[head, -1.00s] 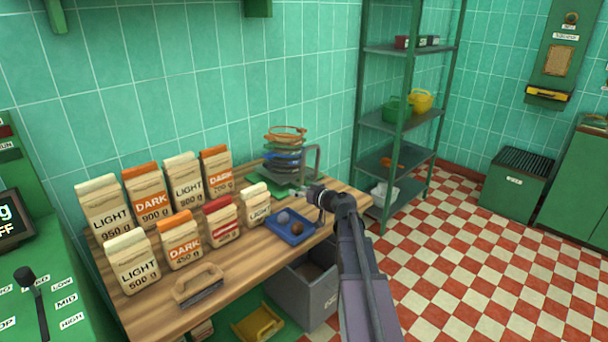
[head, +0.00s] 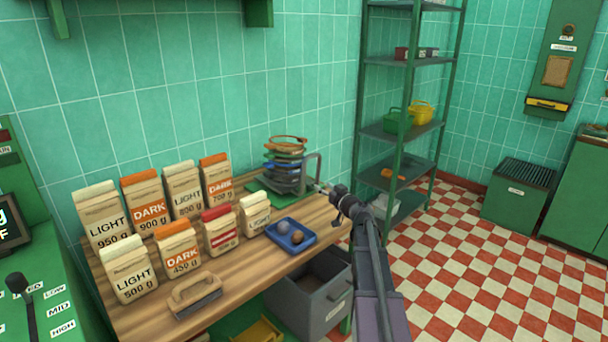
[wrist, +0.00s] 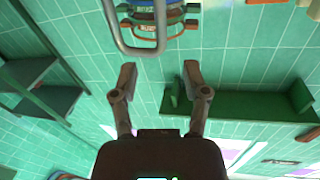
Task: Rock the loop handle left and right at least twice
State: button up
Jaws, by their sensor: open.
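The loop handle is a grey bent tube (head: 320,168) standing upright at the back right of the wooden bench, beside a stack of coloured rings (head: 286,160). In the wrist view the loop (wrist: 160,30) hangs into the top of the picture, beyond my fingertips, with part of it cut off. My gripper (head: 324,189) is just right of and in front of the loop in the head view. In the wrist view my gripper (wrist: 159,68) is open with nothing between its fingers. The loop and the fingers look apart.
A blue tray (head: 308,241) with two balls lies on the bench near my arm. Several paper bags (head: 182,250) stand to the left, with a brush (head: 195,296) in front. A green shelf rack (head: 398,130) stands right of the bench. The checkered floor (head: 450,255) is open.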

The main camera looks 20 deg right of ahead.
aim_at(305, 174)
jog(key=w, duration=0.4)
jog(key=w+a, duration=0.1)
jog(key=w, duration=0.3)
jog(key=w+a, duration=0.1)
jog(key=w, duration=0.4)
jog(key=shift+a, duration=0.1)
